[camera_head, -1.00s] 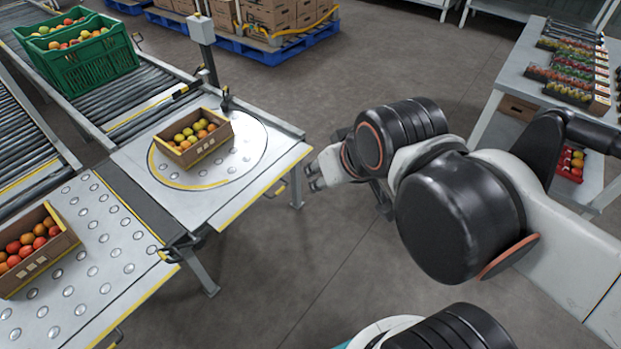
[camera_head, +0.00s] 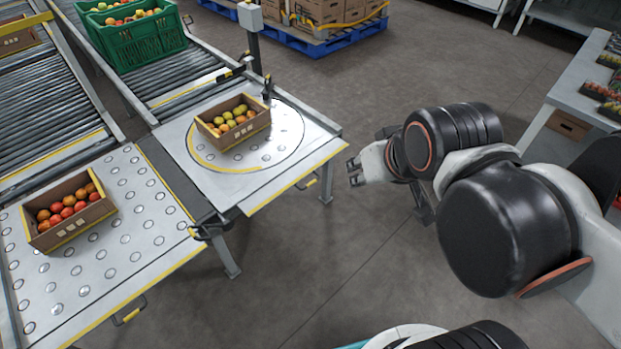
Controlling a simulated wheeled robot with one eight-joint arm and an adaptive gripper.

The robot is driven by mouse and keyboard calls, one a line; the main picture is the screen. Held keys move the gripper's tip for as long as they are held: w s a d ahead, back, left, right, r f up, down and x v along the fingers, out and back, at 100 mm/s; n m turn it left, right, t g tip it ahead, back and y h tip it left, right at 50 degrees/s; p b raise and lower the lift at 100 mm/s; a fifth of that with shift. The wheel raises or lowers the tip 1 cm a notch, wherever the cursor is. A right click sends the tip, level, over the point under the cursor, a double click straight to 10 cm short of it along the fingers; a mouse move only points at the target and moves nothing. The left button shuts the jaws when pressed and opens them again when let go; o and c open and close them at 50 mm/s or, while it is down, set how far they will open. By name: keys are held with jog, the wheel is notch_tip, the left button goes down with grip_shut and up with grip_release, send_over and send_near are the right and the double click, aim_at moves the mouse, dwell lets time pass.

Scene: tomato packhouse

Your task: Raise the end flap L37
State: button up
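No label L37 is legible, so I cannot tell for sure which panel is the end flap. A turntable table (camera_head: 262,187) has a yellow-edged front end with a small yellow handle (camera_head: 307,182) below it. A ball-topped table (camera_head: 150,255) at left also has a yellow edge and a yellow handle (camera_head: 132,315). A dark latch-like part (camera_head: 210,229) sits at the corner between them. My gripper (camera_head: 354,172) is empty, its small fingers apart, to the right of the turntable table's front corner and not touching it.
A box of tomatoes (camera_head: 240,139) stands on the turntable and another box (camera_head: 72,224) on the ball table. Green crates (camera_head: 143,47) sit on the rollers behind. A post (camera_head: 253,45) stands beside the conveyor. A white table (camera_head: 575,95) is at right. The floor between is clear.

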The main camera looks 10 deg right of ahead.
jog(key=w+r+m, duration=0.2)
jog(key=w, duration=0.4)
jog(key=m+g+y+p, duration=0.1)
jog(key=m+g+p, duration=0.35)
jog(key=m, duration=0.55)
send_over(302, 176)
jog(key=s+d+b, duration=0.1)
jog(key=s+d, duration=0.2)
jog(key=s, duration=0.5)
jog(key=s+d+f+x, duration=0.1)
jog(key=s+x, duration=0.2)
jog(key=x, duration=0.9)
jog(key=s+d+x, duration=0.1)
jog(key=s+x, duration=0.1)
jog(key=x, duration=0.9)
jog(key=s+d+f+x, duration=0.1)
jog(key=s+x, duration=0.2)
jog(key=x, duration=0.9)
jog(key=shift+g, duration=0.25)
jog(key=w+f+b, duration=0.1)
jog(key=f, duration=0.3)
jog(key=w+f+b, duration=0.1)
jog(key=f+b, duration=0.1)
jog(key=f, duration=0.3)
jog(key=w+a+f+b, duration=0.1)
jog(key=f+b, duration=0.1)
jog(key=f, duration=0.3)
grip_shut()
